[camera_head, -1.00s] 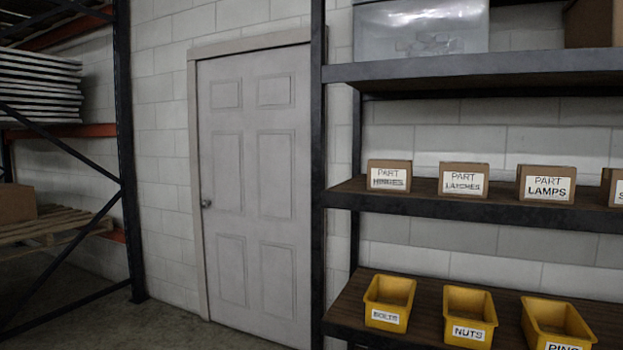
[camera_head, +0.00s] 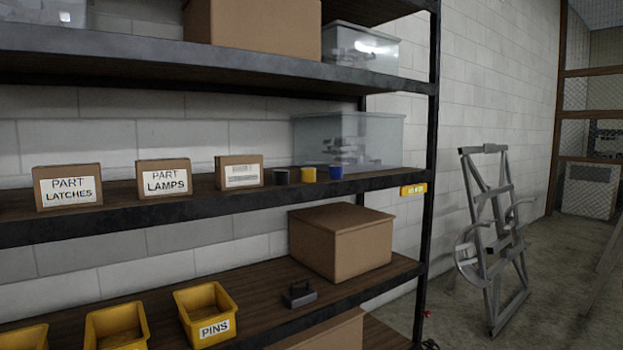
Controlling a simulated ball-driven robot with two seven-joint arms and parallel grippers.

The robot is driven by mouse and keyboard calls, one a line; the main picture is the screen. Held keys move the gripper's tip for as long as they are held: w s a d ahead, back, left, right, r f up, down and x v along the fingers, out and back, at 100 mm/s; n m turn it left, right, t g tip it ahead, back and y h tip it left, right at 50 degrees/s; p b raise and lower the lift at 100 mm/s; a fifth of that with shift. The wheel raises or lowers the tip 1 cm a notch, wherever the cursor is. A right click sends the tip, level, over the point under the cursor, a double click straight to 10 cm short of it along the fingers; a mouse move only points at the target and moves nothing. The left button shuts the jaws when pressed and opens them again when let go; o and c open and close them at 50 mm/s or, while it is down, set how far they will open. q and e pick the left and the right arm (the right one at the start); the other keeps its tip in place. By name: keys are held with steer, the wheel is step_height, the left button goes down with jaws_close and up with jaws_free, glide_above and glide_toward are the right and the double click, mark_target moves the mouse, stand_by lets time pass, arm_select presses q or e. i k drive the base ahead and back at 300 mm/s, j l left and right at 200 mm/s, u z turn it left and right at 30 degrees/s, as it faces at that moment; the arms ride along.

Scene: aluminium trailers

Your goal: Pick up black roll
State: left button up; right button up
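A small black roll (camera_head: 281,177) stands on the middle shelf (camera_head: 110,216) in the head view, near the shelf's front edge. It stands just right of a small cardboard box with a white label (camera_head: 239,172). A yellow roll (camera_head: 308,174) and a blue roll (camera_head: 336,172) stand to its right in a row. Neither of my grippers shows in the view.
A clear plastic bin (camera_head: 348,140) stands behind the rolls. Boxes marked LATCHES (camera_head: 68,187) and LAMPS (camera_head: 164,178) stand to the left. The lower shelf holds yellow bins (camera_head: 205,313) and a cardboard box (camera_head: 341,240). A metal frame (camera_head: 492,240) leans against the wall at right.

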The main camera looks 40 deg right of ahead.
mark_target(280, 177)
steer(key=z, duration=1.2)
